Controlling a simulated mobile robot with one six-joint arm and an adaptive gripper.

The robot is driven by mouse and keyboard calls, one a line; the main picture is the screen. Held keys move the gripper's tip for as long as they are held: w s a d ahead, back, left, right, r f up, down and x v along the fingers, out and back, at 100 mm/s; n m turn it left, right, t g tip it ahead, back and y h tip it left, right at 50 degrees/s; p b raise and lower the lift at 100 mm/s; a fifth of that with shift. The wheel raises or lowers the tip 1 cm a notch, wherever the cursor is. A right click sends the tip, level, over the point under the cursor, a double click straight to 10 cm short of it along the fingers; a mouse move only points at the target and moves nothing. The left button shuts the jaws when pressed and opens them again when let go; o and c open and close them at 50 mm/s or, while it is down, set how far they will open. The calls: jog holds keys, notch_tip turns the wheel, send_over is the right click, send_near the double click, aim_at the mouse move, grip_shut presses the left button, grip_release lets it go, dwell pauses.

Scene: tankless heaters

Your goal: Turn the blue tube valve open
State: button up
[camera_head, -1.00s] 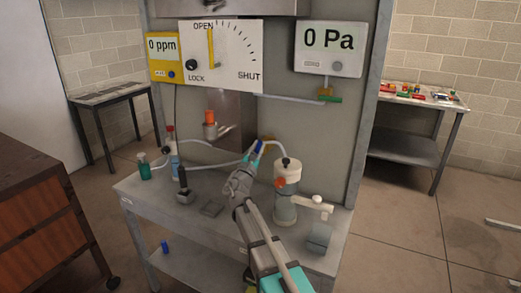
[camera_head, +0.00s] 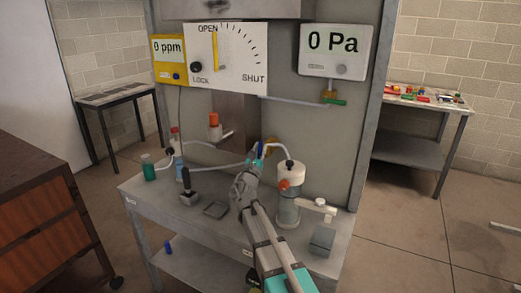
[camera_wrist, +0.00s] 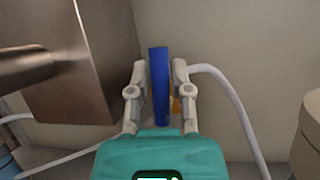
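The blue valve handle (camera_wrist: 160,88) stands upright in the middle of the wrist view, a flat lever with a bit of yellow fitting (camera_wrist: 175,104) behind its right side. The two fingers of my gripper (camera_wrist: 159,82) stand on either side of the handle. A narrow gap shows on the left; the right finger is very close, and contact is unclear. In the head view, my gripper (camera_head: 257,160) is at the back of the bench, with a bit of the blue handle (camera_head: 261,149) at its tip. My gripper largely hides the valve body.
A grey bench (camera_head: 142,198) holds bottles, a black-handled device (camera_head: 187,190) and a white-topped canister (camera_head: 290,178) right of my arm. A white hose (camera_wrist: 222,88) runs close right of my gripper. A metal box (camera_wrist: 85,60) stands left. A dial panel (camera_head: 235,60) hangs above.

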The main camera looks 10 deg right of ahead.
jog(key=shift+o, duration=1.3)
jog(key=shift+m+h, duration=0.4)
jog(key=shift+m, duration=0.2)
